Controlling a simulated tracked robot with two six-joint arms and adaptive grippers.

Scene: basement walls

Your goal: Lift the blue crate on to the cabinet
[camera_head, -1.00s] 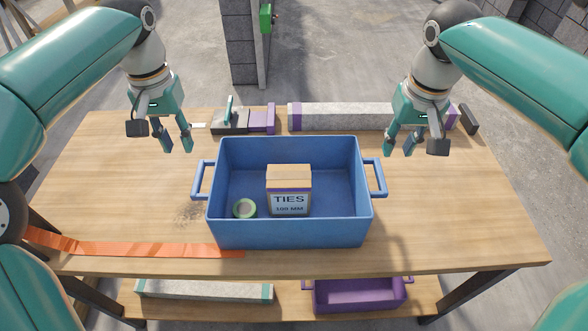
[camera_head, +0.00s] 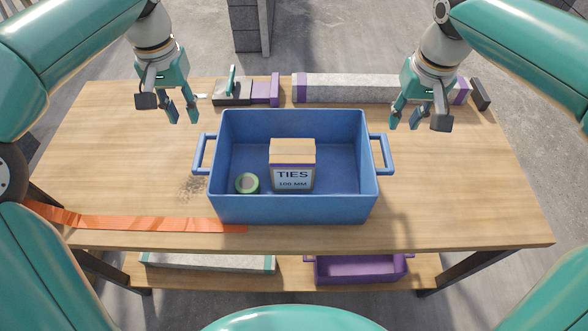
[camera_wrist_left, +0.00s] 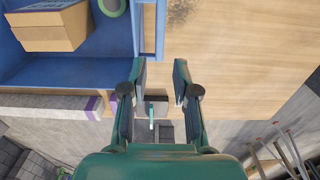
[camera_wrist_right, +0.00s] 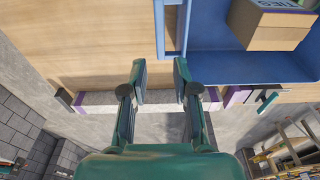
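The blue crate (camera_head: 294,212) stands on the wooden table, with a handle at each side. It holds a cardboard box marked TIES (camera_head: 292,165) and a green tape roll (camera_head: 247,183). My left gripper (camera_head: 183,116) is open and empty, above and behind the crate's left handle (camera_head: 203,154). My right gripper (camera_head: 403,120) is open and empty, above and behind the right handle (camera_head: 382,154). The crate also shows in the left wrist view (camera_wrist_left: 75,72) and the right wrist view (camera_wrist_right: 210,62). I cannot make out a cabinet in these views.
The wooden table (camera_head: 470,190) has bare room on both sides of the crate. An orange strap (camera_head: 140,223) lies front left. A grey and purple beam (camera_head: 345,88) and a clamp-like tool (camera_head: 245,92) lie along the back edge. A purple crate (camera_head: 358,268) sits on the lower shelf.

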